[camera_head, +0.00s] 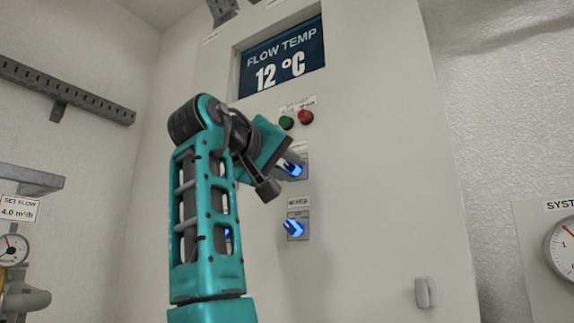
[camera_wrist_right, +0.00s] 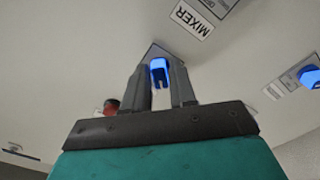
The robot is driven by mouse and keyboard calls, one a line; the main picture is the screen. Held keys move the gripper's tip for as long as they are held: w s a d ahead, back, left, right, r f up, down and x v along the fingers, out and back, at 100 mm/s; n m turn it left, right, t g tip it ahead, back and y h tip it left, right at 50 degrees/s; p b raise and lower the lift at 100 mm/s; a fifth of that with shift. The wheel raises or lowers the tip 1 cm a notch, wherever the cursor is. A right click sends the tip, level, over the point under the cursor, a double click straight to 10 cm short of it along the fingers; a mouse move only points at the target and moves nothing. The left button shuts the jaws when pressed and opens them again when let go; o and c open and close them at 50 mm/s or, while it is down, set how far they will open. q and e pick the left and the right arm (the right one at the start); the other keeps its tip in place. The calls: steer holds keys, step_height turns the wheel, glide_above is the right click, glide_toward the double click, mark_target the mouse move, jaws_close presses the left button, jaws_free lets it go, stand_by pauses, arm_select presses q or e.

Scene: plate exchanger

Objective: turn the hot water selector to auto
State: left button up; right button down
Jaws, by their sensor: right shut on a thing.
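A blue selector knob (camera_head: 294,169) sits on the cabinet panel, above the one labelled MIXER. The label above it is mostly hidden by my right gripper, so I cannot read its name or setting. My right gripper (camera_head: 286,167) reaches it from the left. In the right wrist view, the fingers of the right gripper (camera_wrist_right: 158,82) are closed around the blue knob (camera_wrist_right: 160,70), one on each side. My left gripper is not in view.
The MIXER knob (camera_head: 295,228) is just below. Another blue knob (camera_head: 228,234) is partly hidden behind my right arm. Green (camera_head: 286,123) and red (camera_head: 306,117) lights are above, under the display (camera_head: 282,57) reading 12 °C. A cabinet handle (camera_head: 425,292) is at lower right.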

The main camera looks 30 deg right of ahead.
steer(key=m, duration=0.4)
steer(key=shift+m, duration=0.4)
steer(key=m, duration=0.4)
steer(key=shift+m, duration=0.3)
steer(key=m, duration=0.4)
steer(key=shift+m, duration=2.2)
steer(key=c, duration=1.1)
jaws_free()
